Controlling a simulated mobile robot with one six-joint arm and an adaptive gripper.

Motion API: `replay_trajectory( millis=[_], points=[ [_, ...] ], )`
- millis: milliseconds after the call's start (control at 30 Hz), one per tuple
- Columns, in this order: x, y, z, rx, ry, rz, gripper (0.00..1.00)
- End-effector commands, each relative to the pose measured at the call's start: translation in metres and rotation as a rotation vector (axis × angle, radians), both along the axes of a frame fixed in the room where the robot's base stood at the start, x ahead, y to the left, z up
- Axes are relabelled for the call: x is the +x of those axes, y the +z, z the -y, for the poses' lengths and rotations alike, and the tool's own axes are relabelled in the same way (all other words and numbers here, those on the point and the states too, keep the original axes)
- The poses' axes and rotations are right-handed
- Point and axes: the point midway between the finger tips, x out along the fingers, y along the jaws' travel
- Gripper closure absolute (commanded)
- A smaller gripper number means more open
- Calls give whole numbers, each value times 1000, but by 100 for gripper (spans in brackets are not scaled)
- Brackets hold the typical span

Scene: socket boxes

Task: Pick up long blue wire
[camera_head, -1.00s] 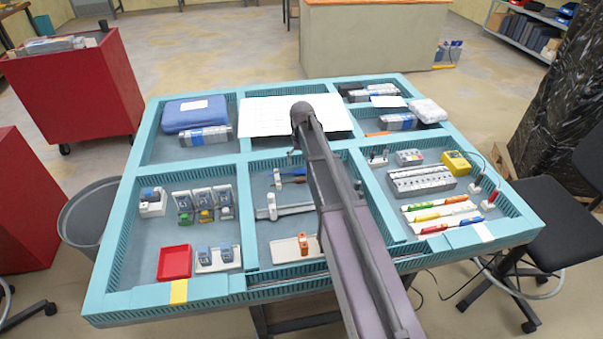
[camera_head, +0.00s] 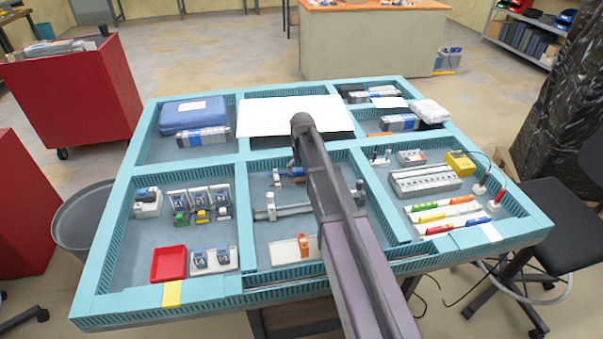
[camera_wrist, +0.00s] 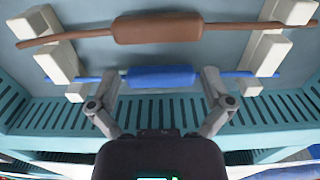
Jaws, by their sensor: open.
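The long blue wire (camera_wrist: 165,75), with a thick blue middle part, spans crosswise between two cream holders in the wrist view. My gripper (camera_wrist: 161,82) is open, with one finger on each side of the thick part. Whether the fingers touch the wire I cannot tell. In the head view a small blue piece, likely this wire (camera_head: 296,170), shows in the middle compartment beside my arm, which hides much of that area and the gripper.
A brown wire (camera_wrist: 157,27) lies parallel beyond the blue one, also between cream holders (camera_wrist: 271,51). A slotted teal divider wall (camera_wrist: 60,117) runs close by the fingers. Neighbouring compartments hold a red tray (camera_head: 168,264), socket boxes and coloured markers.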

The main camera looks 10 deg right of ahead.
Motion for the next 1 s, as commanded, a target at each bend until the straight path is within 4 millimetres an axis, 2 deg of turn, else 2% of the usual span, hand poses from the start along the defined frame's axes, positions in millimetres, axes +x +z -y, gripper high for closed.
replay_trajectory(
  millis=[300,433,467,1000],
  points=[
    [0,0,0,0,0,0,0],
    [0,0,0,0,0,0,39],
    [0,0,0,0,0,0,42],
    [0,5,-1,0,1,0,42]
  ],
)
